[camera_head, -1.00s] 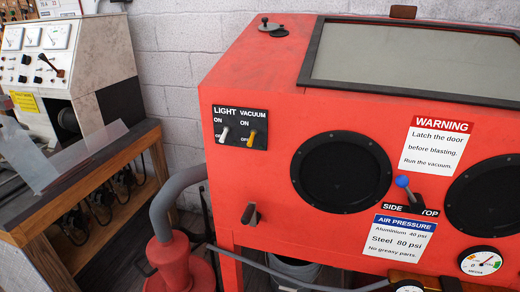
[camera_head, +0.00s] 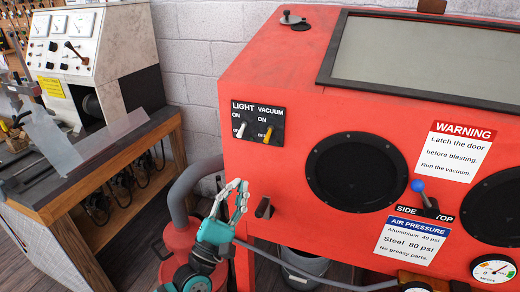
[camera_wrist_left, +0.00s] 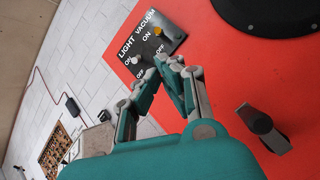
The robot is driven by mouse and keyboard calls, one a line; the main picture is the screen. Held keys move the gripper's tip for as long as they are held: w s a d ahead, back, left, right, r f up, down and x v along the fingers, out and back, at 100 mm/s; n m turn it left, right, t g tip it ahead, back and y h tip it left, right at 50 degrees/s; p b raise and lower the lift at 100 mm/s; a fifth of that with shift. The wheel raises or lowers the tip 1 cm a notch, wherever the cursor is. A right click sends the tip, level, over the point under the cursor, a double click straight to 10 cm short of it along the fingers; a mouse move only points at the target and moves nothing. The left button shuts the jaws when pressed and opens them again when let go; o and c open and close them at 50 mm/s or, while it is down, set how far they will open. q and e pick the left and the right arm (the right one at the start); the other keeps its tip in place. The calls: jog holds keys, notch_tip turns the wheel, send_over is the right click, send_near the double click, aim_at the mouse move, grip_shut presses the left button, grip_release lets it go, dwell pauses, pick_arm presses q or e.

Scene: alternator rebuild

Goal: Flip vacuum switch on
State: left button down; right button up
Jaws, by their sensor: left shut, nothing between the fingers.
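The vacuum switch (camera_head: 268,135) is a yellow lever on a black panel (camera_head: 257,112) on the front of the red blasting cabinet. Its lever sits low, beside the OFF label. The white light switch (camera_head: 243,129) is to its left on the same panel. My left gripper (camera_head: 239,188) is shut and empty, below the panel and in front of the cabinet's lower left edge, with its fingers pointing up. In the left wrist view, the fingertips (camera_wrist_left: 171,66) appear just below the tilted panel (camera_wrist_left: 178,38); contact does not show there.
A dark latch handle (camera_head: 263,209) sticks out right of my left gripper. A grey hose (camera_head: 181,195) and red vacuum unit stand behind my arm. Black glove ports (camera_head: 354,173) and a blue-knobbed lever (camera_head: 418,187) are further right. A wooden bench (camera_head: 120,155) is at left.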

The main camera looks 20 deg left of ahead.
aim_at(268, 135)
pick_arm(q)
jog(key=shift+w, duration=0.1)
jog(key=p+x, duration=0.3)
jog(key=x, duration=0.5)
jog(key=shift+w+d+r+p, duration=0.1)
jog(key=shift+w+r+p, duration=0.15)
jog(key=shift+w+p, duration=0.15)
jog(key=shift+w+d+r, duration=0.1)
jog(key=shift+w+r, duration=0.1)
jog(key=shift+w, duration=0.2)
